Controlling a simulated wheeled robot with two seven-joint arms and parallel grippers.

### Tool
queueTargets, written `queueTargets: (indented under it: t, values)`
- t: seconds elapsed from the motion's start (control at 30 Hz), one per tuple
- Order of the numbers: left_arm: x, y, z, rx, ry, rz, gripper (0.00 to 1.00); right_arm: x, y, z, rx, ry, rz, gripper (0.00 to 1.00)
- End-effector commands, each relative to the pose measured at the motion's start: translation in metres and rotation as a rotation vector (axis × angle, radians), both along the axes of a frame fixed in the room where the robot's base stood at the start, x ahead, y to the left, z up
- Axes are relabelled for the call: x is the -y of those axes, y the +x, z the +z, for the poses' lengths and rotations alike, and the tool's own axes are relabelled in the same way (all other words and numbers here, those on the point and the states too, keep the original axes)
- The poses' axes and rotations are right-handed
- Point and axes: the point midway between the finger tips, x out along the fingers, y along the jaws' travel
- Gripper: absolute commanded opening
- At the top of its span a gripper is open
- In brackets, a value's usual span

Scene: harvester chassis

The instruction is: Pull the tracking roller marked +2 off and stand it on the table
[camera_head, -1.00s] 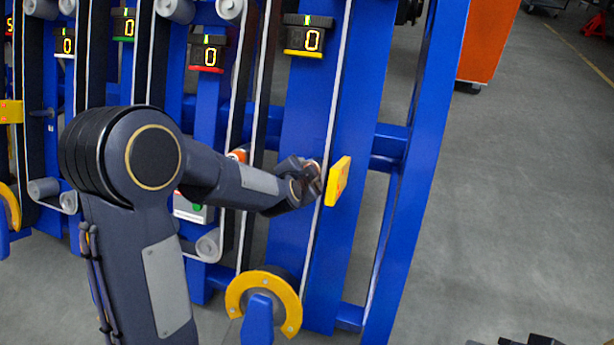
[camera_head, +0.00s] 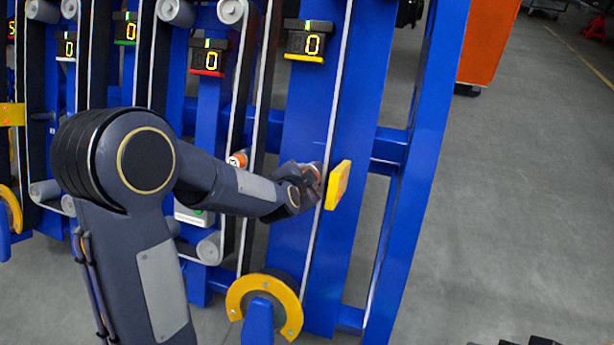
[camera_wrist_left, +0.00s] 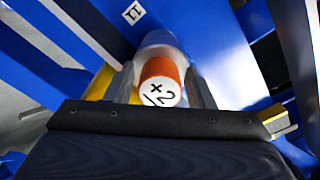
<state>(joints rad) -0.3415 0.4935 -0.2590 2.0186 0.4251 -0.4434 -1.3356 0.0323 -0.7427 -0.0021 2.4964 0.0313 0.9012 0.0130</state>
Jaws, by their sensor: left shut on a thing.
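The tracking roller (camera_wrist_left: 160,82) shows end-on in the left wrist view. It has an orange band and a white end face with a turned 2 and a small cross-shaped sign. My left gripper (camera_wrist_left: 160,90) is shut on it, with one finger on each side. In the head view my left gripper (camera_head: 313,183) is at the blue upright beside the yellow plate, and only a little orange of the roller shows there. The roller's far end runs back to the machine, and I cannot tell whether it is still seated. My right gripper is not clearly visible.
A second orange-and-white roller (camera_head: 238,159) sits behind my forearm. A yellow plate (camera_head: 338,185) sticks out just right of my gripper. Lit displays (camera_head: 304,44) line the top. Open grey floor (camera_head: 510,190) lies right. No table shows.

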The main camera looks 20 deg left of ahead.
Motion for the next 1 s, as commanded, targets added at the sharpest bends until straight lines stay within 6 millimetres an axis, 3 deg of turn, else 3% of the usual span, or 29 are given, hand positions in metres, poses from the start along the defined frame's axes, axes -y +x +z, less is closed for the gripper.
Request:
queueTargets:
  t: [1.0]
  values:
    - [-0.001, -0.034, 0.023, 0.004, -0.001, 0.000, 0.18, 0.000, 0.000, 0.024, 0.000, 0.000, 0.000, 0.36]
